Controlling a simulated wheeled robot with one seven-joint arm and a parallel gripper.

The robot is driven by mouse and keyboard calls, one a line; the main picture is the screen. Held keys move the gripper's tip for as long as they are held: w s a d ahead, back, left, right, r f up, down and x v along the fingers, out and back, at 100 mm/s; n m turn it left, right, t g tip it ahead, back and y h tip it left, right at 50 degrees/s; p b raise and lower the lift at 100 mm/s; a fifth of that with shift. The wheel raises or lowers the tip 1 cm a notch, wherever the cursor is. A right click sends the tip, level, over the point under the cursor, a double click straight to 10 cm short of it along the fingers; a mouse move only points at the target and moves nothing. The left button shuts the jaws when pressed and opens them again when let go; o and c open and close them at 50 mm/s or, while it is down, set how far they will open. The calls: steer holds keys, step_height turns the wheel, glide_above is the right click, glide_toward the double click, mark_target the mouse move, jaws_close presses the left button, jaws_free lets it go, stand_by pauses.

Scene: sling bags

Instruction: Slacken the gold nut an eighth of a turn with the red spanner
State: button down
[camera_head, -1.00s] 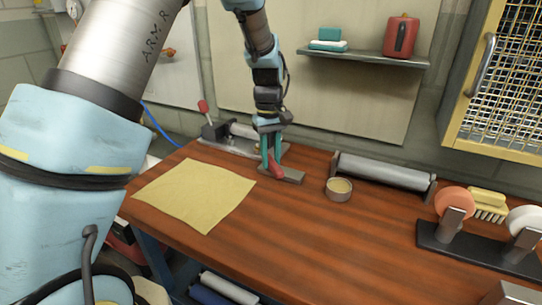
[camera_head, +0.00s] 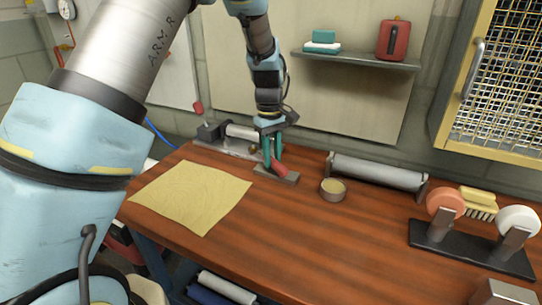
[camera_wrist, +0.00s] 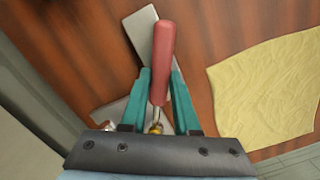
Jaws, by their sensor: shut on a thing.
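The red spanner shows as a thick red handle (camera_wrist: 163,55) in the wrist view, lying between the two teal fingers. My gripper (camera_wrist: 161,85) is shut on it. In the head view my gripper (camera_head: 272,152) is low over the back of the bench, with the red handle (camera_head: 280,169) sticking out to the front right above a small grey plate (camera_head: 290,179). A small gold piece, apparently the gold nut (camera_wrist: 155,128), shows near the palm. The spanner's head is mostly hidden, so I cannot tell how it sits on the nut.
A yellow cloth (camera_head: 192,198) lies flat at the left of the wooden bench (camera_head: 300,230). A grey device with a roller (camera_head: 240,132) stands behind my gripper. A round tin (camera_head: 333,190) and a long roller (camera_head: 378,172) are to the right. The front middle is clear.

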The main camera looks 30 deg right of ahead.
steer(key=shift+w+d+r+n+p, duration=0.1)
steer(key=shift+w+d+n+p, duration=0.1)
steer(key=shift+d+n+p, duration=0.55)
steer(key=shift+d+n, duration=0.15)
steer(key=shift+n, duration=0.1)
steer(key=shift+w+d+n+p, duration=0.2)
steer(key=shift+d+n+p, duration=0.1)
steer(key=shift+p, duration=0.15)
steer(key=shift+w+d+n+p, duration=0.25)
steer(key=shift+d+n+p, duration=0.25)
steer(key=shift+n, duration=0.3)
steer(key=shift+w+d, duration=0.1)
steer(key=shift+d, duration=0.05)
steer(key=shift+w+d+n+p, duration=0.45)
steer(key=shift+d+n+p, duration=0.25)
steer(key=shift+n, duration=0.3)
